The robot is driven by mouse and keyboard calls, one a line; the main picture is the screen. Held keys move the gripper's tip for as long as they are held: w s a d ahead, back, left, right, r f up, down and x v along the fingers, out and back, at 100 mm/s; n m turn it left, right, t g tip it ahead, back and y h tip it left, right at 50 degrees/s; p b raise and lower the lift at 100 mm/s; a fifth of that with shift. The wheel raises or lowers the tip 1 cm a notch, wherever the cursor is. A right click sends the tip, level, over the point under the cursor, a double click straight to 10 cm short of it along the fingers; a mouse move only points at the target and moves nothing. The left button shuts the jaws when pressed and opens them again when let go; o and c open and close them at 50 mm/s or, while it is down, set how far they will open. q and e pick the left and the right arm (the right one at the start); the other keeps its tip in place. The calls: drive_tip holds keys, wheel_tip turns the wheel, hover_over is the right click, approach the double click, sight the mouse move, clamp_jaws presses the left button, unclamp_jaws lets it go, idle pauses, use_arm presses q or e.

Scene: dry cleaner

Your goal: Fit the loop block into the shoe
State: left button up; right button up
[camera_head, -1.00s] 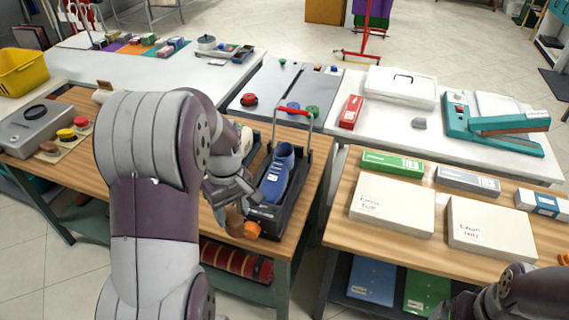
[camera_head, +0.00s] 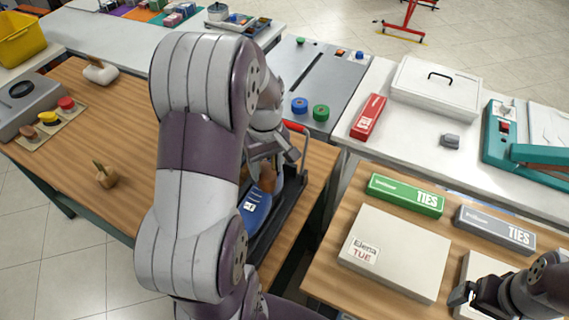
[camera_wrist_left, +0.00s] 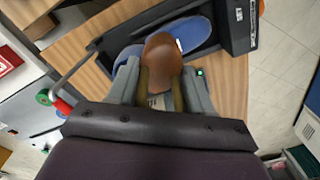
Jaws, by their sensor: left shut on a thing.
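My left gripper (camera_head: 272,163) is shut on a brown, rounded wooden block, seen in the left wrist view (camera_wrist_left: 161,60) between the two fingers. I take it for the loop block; its loop does not show clearly. The blue shoe (camera_head: 257,207) sits in a black stand (camera_head: 288,207) on the wooden table, partly hidden by my left arm. In the left wrist view the held block overlaps the shoe (camera_wrist_left: 196,32); whether they touch, I cannot tell. My right gripper (camera_head: 462,295) is at the lower right, away from the shoe; its opening is unclear.
The stand has a red-gripped handle (camera_head: 294,126). To the right, a gap separates a second table with a white box (camera_head: 395,252) and a green ties box (camera_head: 405,195).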

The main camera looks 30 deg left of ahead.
use_arm(q)
drive_tip(key=w+a+f+p, duration=0.3)
drive_tip(key=w+a+f, duration=0.2)
drive_tip(key=w+f, duration=0.3)
wheel_tip(320, 180, down, 2)
drive_tip(key=shift+a+f+p, duration=0.15)
drive_tip(key=shift+a+p, duration=0.2)
drive_tip(key=shift+p, duration=0.05)
drive_tip(key=o, duration=1.1)
drive_tip(key=shift+w, duration=0.15)
use_arm(e)
drive_tip(key=r, duration=0.2)
drive_tip(key=s+r, duration=0.1)
drive_tip(key=r, duration=0.1)
drive_tip(key=shift+s+r, duration=0.15)
drive_tip(key=shift+r, duration=0.05)
